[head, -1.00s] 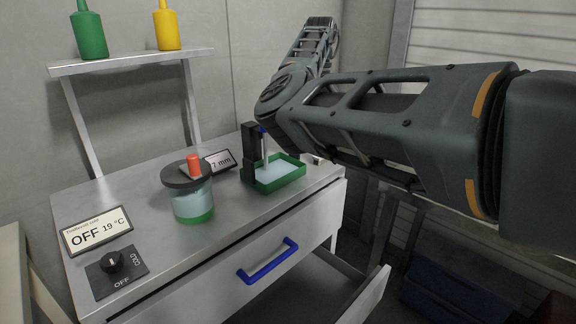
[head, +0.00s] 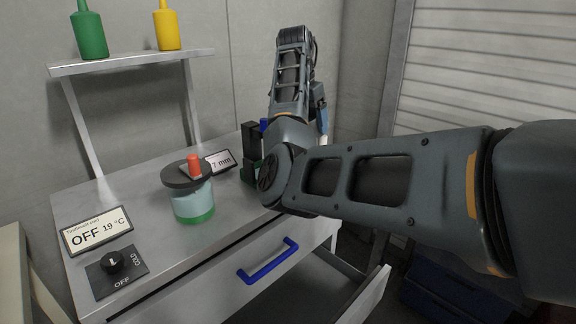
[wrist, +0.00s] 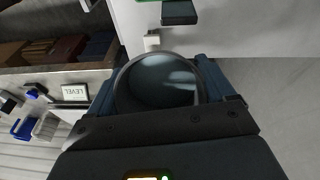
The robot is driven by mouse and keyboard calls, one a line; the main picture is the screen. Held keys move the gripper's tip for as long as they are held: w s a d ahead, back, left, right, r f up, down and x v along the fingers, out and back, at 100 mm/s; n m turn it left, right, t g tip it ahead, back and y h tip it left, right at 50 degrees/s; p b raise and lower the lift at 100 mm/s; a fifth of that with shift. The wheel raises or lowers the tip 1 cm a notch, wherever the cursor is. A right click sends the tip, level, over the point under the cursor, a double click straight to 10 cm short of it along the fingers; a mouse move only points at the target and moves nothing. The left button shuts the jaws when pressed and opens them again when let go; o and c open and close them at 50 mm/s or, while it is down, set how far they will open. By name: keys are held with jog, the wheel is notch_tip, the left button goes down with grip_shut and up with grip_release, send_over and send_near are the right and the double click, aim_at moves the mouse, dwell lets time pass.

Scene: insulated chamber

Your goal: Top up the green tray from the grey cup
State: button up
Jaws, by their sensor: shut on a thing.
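My gripper (wrist: 160,92) is shut on the grey cup (wrist: 122,88), one blue finger on each side of it. The wrist view looks into the cup's round mouth; its inside is dark with a pale patch, and I cannot tell how full it is. In the head view my gripper (head: 321,118) is at the far right end of the worktop, partly hidden by my arm. The green tray is almost wholly hidden behind my arm there; a green edge of it (wrist: 152,17) shows at the top of the wrist view, apart from the cup.
A black upright block (head: 251,148) and a "7 mm" display (head: 220,161) stand near the tray. A lidded jar (head: 193,204) with a red knob stands mid-worktop. A lower drawer (head: 365,300) is open.

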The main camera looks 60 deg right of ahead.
jog(key=shift+a+f, duration=0.1)
jog(key=shift+a, duration=0.05)
jog(key=shift+w+a+r+h, duration=0.15)
jog(key=shift+a+r+h, duration=0.15)
jog(key=shift+h, duration=0.7)
dwell(1.8)
jog(key=shift+f+g+h, duration=0.45)
jog(key=shift+g+h, duration=0.05)
jog(key=shift+h, duration=0.3)
jog(key=shift+r+h, duration=0.1)
jog(key=shift+h, duration=0.2)
dwell(0.4)
